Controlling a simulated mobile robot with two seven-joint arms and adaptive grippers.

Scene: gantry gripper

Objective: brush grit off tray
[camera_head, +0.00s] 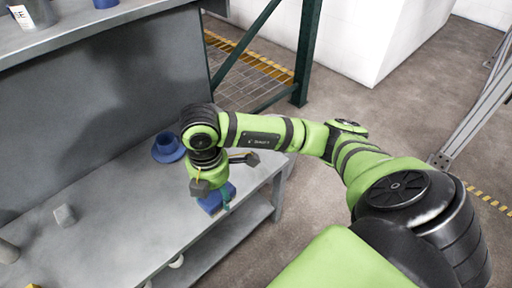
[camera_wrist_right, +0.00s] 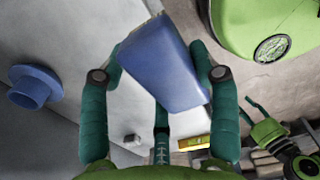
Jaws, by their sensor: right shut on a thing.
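My right gripper (camera_head: 213,190) is over the right front part of the grey bench (camera_head: 130,225). It is shut on a blue block (camera_head: 209,205), which may be the brush. In the right wrist view the blue block (camera_wrist_right: 165,65) sits tilted between the teal fingers of my right gripper (camera_wrist_right: 158,82), its paler side face showing. Whether the block touches the bench is unclear. I cannot pick out a tray or any grit.
A round blue flanged piece (camera_head: 168,148) stands behind the gripper, at left in the wrist view (camera_wrist_right: 34,88). A small grey block (camera_head: 64,215) lies on the bench. A raised shelf (camera_head: 90,28) spans the back left. The bench middle is clear.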

